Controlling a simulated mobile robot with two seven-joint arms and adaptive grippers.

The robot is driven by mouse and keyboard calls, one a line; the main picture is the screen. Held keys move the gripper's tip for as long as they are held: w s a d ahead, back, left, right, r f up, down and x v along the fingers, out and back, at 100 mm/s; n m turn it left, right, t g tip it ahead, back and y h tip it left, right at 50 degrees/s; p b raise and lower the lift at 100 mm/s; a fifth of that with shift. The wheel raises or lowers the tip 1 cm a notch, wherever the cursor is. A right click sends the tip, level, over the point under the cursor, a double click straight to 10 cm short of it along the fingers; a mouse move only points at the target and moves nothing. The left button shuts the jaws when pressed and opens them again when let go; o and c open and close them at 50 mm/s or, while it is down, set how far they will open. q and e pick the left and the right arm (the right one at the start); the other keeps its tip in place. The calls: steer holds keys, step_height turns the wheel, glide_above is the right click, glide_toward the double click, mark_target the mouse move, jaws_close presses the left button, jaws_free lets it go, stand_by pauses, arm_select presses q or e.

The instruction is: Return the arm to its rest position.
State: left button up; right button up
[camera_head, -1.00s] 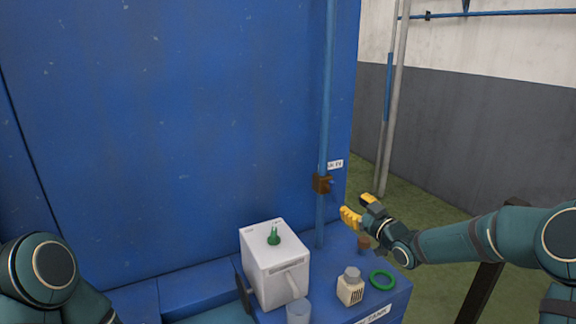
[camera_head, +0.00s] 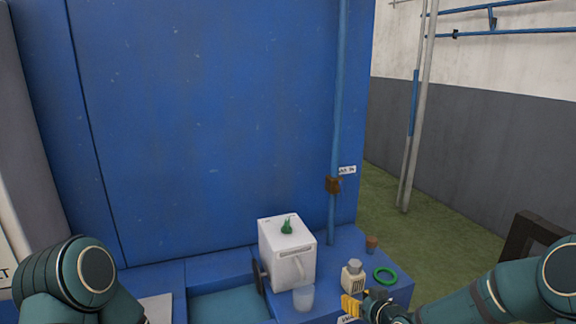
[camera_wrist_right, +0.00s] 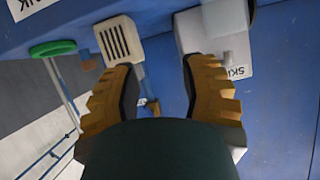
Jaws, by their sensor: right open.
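My right gripper (camera_head: 364,308) has yellow fingers and is at the front edge of the blue bench, in front of the small cream vented container and the green ring. In the right wrist view its two yellow fingers (camera_wrist_right: 160,85) are apart with nothing between them. My right arm (camera_head: 480,302) comes in from the lower right. My left arm (camera_head: 75,275) shows at the lower left, folded. Its gripper is outside the picture.
On the blue bench (camera_head: 345,240) stand a white box (camera_head: 300,268) with a green knob (camera_head: 287,227), a clear cup (camera_head: 303,298), a cream vented container (camera_head: 352,278), a green ring (camera_head: 385,274) and a brown cork-like piece (camera_head: 372,243). A blue pipe (camera_head: 338,120) carries a brown fitting (camera_head: 332,185).

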arm_select(q)
steer(key=shift+s+d+r, duration=0.15)
steer(key=shift+s, duration=0.15)
arm_select(e)
steer(key=s+a+f+m+g, duration=0.1)
steer(key=s+a+f+g, duration=0.1)
steer(key=s+f, duration=0.3)
steer(key=s+a+f+m+g, duration=0.2)
steer(key=s+f, duration=0.4)
steer(key=s, duration=0.8)
steer(key=s+a+f+m+g+h, duration=0.1)
steer(key=s+a+f+g, duration=0.3)
steer(key=s, duration=0.5)
steer(key=shift+s+f+g, duration=0.3)
steer(key=shift+f+g, duration=0.65)
steer(key=shift+g, duration=0.15)
steer(key=shift+w, duration=0.1)
